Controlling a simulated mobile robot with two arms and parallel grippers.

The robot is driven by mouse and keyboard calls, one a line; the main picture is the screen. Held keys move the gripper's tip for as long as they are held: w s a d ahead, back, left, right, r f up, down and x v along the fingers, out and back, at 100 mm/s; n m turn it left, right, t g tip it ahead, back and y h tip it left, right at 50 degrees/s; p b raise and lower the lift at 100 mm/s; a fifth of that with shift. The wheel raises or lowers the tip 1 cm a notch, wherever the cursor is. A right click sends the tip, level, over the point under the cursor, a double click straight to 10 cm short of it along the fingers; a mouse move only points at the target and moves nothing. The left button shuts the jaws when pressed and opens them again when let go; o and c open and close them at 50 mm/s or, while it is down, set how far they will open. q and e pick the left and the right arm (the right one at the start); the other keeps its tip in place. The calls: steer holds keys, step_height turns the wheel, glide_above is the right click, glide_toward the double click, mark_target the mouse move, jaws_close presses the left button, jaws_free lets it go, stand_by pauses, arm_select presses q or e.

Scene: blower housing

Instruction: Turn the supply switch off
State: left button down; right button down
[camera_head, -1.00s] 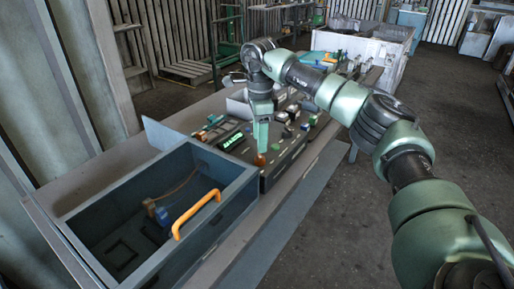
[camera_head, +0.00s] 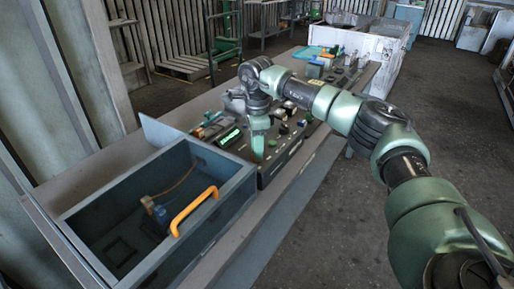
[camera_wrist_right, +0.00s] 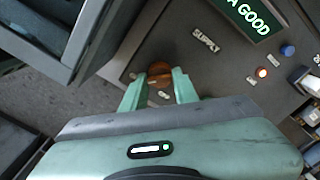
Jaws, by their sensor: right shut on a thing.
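The supply switch is a round orange-brown knob (camera_wrist_right: 158,68) on a dark control panel (camera_wrist_right: 225,68). In the right wrist view a "SUPPLY" label (camera_wrist_right: 206,40) lies just up and right of it. My right gripper (camera_wrist_right: 159,84) has its two green fingers on either side of the knob and is shut on it. In the head view my right gripper (camera_head: 258,153) points down at the panel's near edge and hides the knob. The knob's exact angle is hard to read. My left gripper is not in view.
An open blue-grey box with an orange handle (camera_head: 193,211) stands left of the panel. Free floor lies right of the bench.

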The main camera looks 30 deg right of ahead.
steer(key=shift+r+n, duration=0.1)
steer(key=shift+n, duration=0.2)
steer(key=n+p, duration=0.1)
steer(key=n, duration=0.1)
steer(key=shift+n, duration=0.4)
steer(key=n, duration=0.4)
steer(key=shift+p, duration=0.3)
steer(key=n, duration=0.6)
steer(key=shift+n, duration=2.2)
steer(key=shift+w, duration=0.1)
steer(key=c, duration=1.1)
jaws_free()
